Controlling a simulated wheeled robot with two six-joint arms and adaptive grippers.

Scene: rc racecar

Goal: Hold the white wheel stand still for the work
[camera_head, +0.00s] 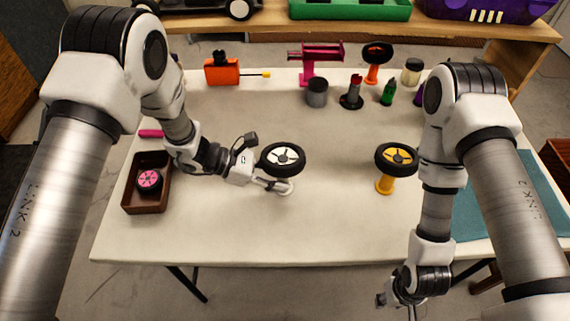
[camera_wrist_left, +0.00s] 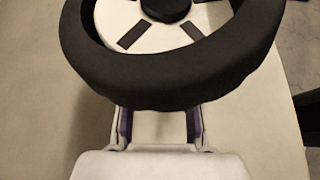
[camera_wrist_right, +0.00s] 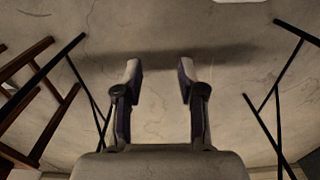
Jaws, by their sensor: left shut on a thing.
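The white wheel stand (camera_head: 284,187) stands on the table, left of the middle. A black-tyred wheel with a white hub (camera_head: 282,158) sits on top of it and hides most of the stand. My left gripper (camera_head: 272,184) is shut on the stand under the wheel. In the left wrist view the wheel (camera_wrist_left: 170,60) fills the top, and the gripper fingers (camera_wrist_left: 160,125) go in below it; the grip itself is hidden. My right gripper (camera_wrist_right: 160,85) is open and empty, off the table's front edge at the lower right, over the floor.
An orange stand with a yellow-hubbed wheel (camera_head: 397,157) is to the right. A brown tray (camera_head: 133,206) with a pink-hubbed wheel (camera_head: 149,179) is at the left. The front middle is clear.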

